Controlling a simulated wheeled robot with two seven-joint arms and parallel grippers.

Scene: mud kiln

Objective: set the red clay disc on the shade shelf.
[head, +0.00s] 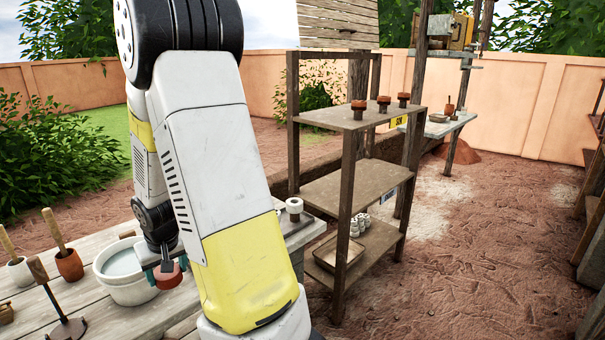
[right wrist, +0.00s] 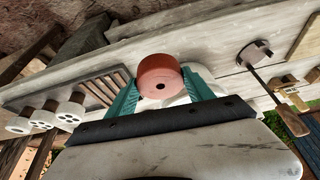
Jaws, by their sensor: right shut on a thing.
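The red clay disc (head: 168,276) is between the teal fingers of my right gripper (head: 165,268), held over the right side of the white bucket on the left table. The wooden rack (head: 347,190) stands to the right, apart from the gripper. Its bare middle shelf (head: 340,187) bears a small blue label, too small to read. Its top shelf (head: 345,117) carries several brown pieces and a yellow label. My left gripper is not in view.
The white bucket (head: 128,288) stands on the plank table (head: 30,308) beside mallets and pots. A white spool (head: 294,207) stands near the rack. The rack's bottom shelf holds a tray (head: 338,250) and white spools (head: 359,224). The rack's posts (head: 346,225) flank its shelves.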

